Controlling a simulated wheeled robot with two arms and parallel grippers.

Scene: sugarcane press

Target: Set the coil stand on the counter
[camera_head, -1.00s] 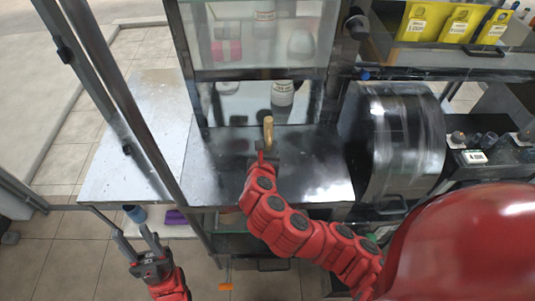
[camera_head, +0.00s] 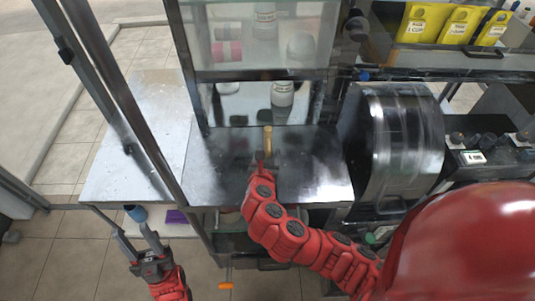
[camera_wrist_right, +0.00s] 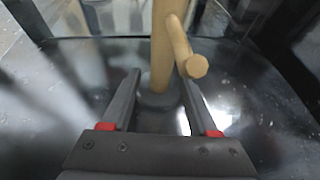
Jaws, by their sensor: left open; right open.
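The coil stand (camera_head: 267,139) is a pale wooden post standing upright on the dark, shiny counter (camera_head: 320,170). In the right wrist view the post (camera_wrist_right: 161,50) has a short round peg (camera_wrist_right: 188,52) sticking out, and its foot meets a dark round base. My right gripper (camera_wrist_right: 160,80) is open, with one finger on each side of the post's lower part. Whether either finger touches it I cannot tell. In the head view, my right gripper (camera_head: 265,164) is at the near side of the post. My left gripper (camera_head: 143,238) is open and empty, away from the counter at the lower left.
A glass-fronted cabinet (camera_head: 262,75) with bottles rises behind the counter. A big metal drum-like machine (camera_head: 402,140) stands at the right. A metal side table (camera_head: 130,150) and a slanted frame post (camera_head: 140,130) are on the left. An orange piece (camera_head: 226,286) lies on the floor.

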